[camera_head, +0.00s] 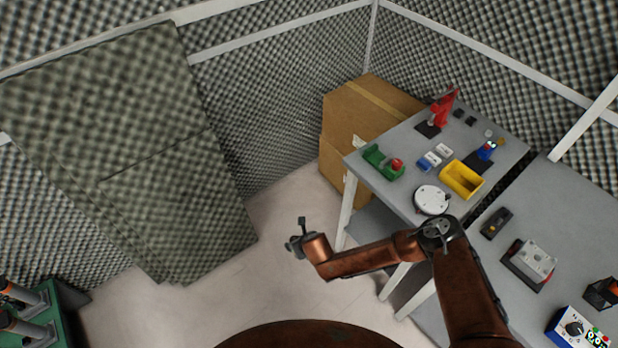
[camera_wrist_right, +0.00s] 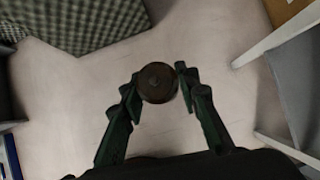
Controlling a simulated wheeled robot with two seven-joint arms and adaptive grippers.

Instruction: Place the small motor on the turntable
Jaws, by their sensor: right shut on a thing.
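The small motor (camera_wrist_right: 157,82) shows in the right wrist view as a round, dark brown body with a small hub at its centre. My right gripper (camera_wrist_right: 160,88) is shut on it, with one fingertip on each side. In the head view my right gripper (camera_head: 300,236) hangs over open floor, left of the tables; the motor is too small to make out there. The turntable (camera_head: 432,199) seems to be the round white disc at the near edge of the far table, to the right of the gripper, with nothing seen on it. My left gripper is not in view.
The far grey table (camera_head: 408,150) also bears a yellow bin (camera_head: 461,181), a green fixture (camera_head: 382,162) and a red device (camera_head: 442,108). A nearer table (camera_head: 570,210) holds several devices. Cardboard boxes (camera_head: 350,115) stand behind. Floor (camera_head: 290,295) around the gripper is clear.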

